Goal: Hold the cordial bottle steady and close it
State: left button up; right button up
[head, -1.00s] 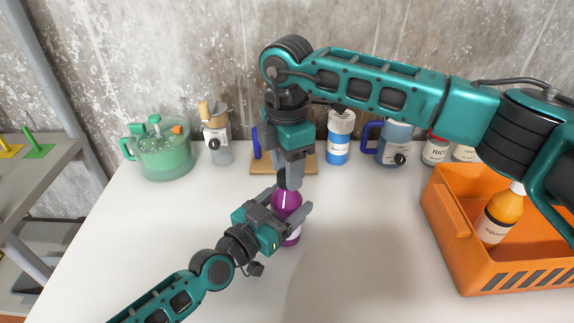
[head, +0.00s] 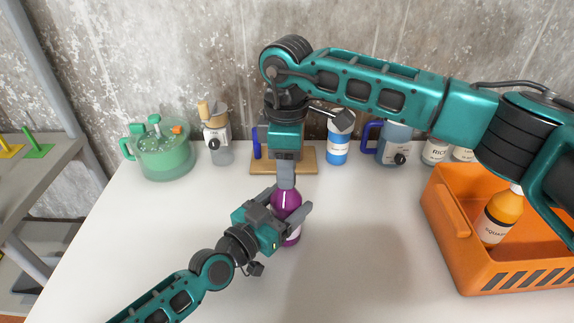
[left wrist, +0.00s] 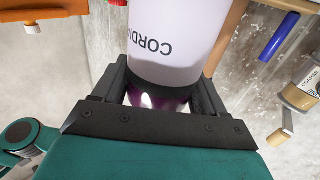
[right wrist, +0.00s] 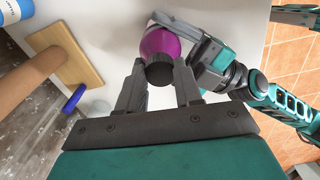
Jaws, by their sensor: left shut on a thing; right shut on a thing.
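The cordial bottle (head: 287,199) stands upright on the white table, purple with a pale label. The label, reading "CORDI", shows upside down in the left wrist view (left wrist: 165,45). My left gripper (head: 290,206) is shut around the bottle's body from the front left. My right gripper (head: 286,184) points straight down above the bottle, shut on its black cap (right wrist: 160,72). The cap sits at the top of the bottle between the right fingertips in the right wrist view. The head view hides the cap behind the right fingers, so how tightly it sits cannot be told.
An orange crate (head: 455,245) with an orange squash bottle (head: 498,216) stands at the right. The front table is clear.

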pick_arm(q)
jog(key=shift+f, duration=0.1)
pick_arm(e)
jog(key=shift+w+m, duration=0.1)
jog(key=shift+m, duration=1.2)
grip_shut()
jog(key=o, duration=1.1)
grip_release()
notch_tip(320, 180, up, 12)
jog(key=shift+r, duration=0.1)
pick_arm(q)
jog(key=o, duration=1.3)
jog(key=shift+o, duration=0.2)
